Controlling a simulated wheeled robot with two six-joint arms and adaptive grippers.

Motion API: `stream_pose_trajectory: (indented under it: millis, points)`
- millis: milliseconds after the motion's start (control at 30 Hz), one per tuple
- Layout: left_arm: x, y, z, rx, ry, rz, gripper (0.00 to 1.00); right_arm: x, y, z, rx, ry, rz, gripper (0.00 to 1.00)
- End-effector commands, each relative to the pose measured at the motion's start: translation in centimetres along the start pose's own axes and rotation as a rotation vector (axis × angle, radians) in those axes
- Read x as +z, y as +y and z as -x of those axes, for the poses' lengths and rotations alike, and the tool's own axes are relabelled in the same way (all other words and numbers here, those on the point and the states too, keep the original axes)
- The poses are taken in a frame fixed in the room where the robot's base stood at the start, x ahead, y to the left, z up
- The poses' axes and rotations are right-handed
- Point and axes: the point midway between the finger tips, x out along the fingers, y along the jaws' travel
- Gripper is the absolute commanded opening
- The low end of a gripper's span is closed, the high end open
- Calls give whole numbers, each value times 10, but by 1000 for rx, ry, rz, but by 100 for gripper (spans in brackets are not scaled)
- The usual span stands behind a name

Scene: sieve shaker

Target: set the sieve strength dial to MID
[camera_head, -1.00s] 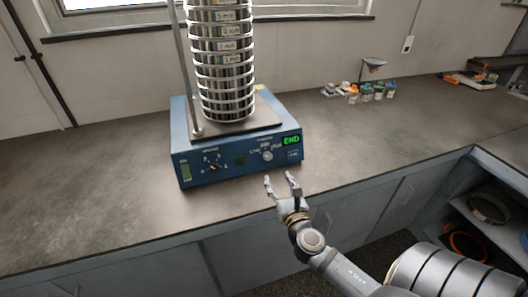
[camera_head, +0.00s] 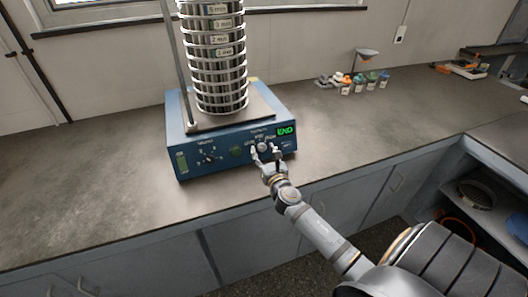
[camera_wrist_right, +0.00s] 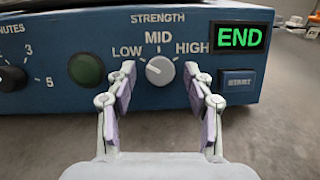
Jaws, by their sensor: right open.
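The blue sieve shaker (camera_head: 222,172) stands on the counter with a tall stack of metal sieves (camera_head: 215,60) on top. Its strength dial (camera_wrist_right: 160,70) is a small pale round knob below the LOW, MID and HIGH labels (camera_wrist_right: 158,37). Its pointer line is small and seems to lean to the upper left; I cannot tell its exact setting. My right gripper (camera_head: 265,153) is at the front panel, fingers open. In the right wrist view its fingertips (camera_wrist_right: 160,74) are on either side of the dial, with gaps showing. My left gripper is not in view.
A green END display (camera_wrist_right: 240,37) and a START button (camera_wrist_right: 238,83) are right of the dial. A round green button (camera_wrist_right: 86,69) and the minutes dial (camera_wrist_right: 12,76) are to its left. The counter's left side is clear.

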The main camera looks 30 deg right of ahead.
Motion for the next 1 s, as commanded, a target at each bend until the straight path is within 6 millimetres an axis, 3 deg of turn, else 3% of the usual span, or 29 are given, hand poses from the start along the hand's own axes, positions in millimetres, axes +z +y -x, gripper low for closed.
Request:
stream_pose_trajectory:
  millis: [67, 433, 767, 1000]
  points:
    - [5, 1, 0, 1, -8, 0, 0, 0, 0, 0, 0, 0, 0, 51]
    - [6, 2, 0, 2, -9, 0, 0, 0, 0, 0, 0, 0, 0, 1]
    - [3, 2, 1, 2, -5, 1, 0, 0, 0, 0, -15, 2, -41, 0]
    - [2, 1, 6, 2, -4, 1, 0, 1, 2, 1, -66, 8, -182, 0]
